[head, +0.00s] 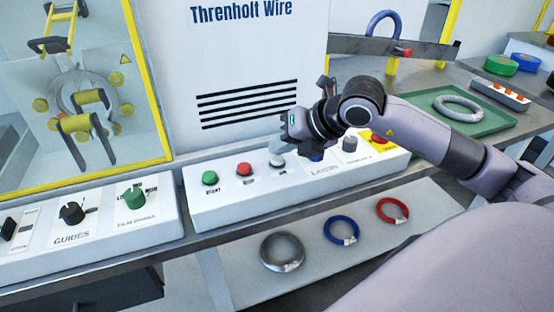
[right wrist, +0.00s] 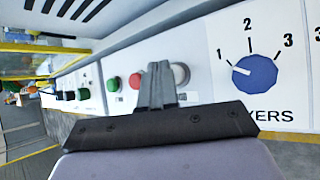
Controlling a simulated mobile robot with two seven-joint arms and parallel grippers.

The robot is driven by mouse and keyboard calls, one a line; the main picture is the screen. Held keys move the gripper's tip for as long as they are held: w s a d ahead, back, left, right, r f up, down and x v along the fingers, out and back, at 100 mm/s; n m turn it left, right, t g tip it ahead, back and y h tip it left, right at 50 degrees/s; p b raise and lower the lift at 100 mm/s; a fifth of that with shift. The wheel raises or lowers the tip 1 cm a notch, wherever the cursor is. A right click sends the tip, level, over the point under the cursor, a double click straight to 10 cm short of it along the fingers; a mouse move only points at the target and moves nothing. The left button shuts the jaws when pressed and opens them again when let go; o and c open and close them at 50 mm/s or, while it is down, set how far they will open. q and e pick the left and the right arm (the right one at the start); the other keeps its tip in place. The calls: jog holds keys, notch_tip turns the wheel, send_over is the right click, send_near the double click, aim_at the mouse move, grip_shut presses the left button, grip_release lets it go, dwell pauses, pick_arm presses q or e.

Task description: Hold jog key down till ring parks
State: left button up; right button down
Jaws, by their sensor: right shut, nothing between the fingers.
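The jog key appears to be the pale grey-white button (head: 277,160) on the white control panel, right of the red button. My right gripper (head: 278,146) points down just over it, fingers closed with nothing between them. In the right wrist view the shut fingers (right wrist: 158,68) overlap the edge of the pale button (right wrist: 181,73). I cannot tell whether they touch or press it. The grey ring (head: 62,82) with yellow rollers sits behind the clear, yellow-framed guard at the left; its motion cannot be told. My left gripper is not in view.
Close by are the green start button (head: 210,178), red button (head: 244,169) and blue layers knob (right wrist: 255,72). A red-on-yellow stop button (head: 378,137) lies under my right arm. Several coils lie on the shelf below, and a green tray (head: 490,125) stands at right.

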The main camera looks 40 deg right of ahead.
aim_at(282, 159)
jog(key=shift+f+b, duration=0.5)
jog(key=shift+b, duration=0.1)
dwell(0.7)
dwell(0.4)
jog(key=shift+r+p, duration=0.55)
jog(key=shift+r, duration=0.4)
jog(key=shift+r, duration=0.1)
jog(key=shift+r+p, duration=1.7)
jog(key=shift+r, duration=0.75)
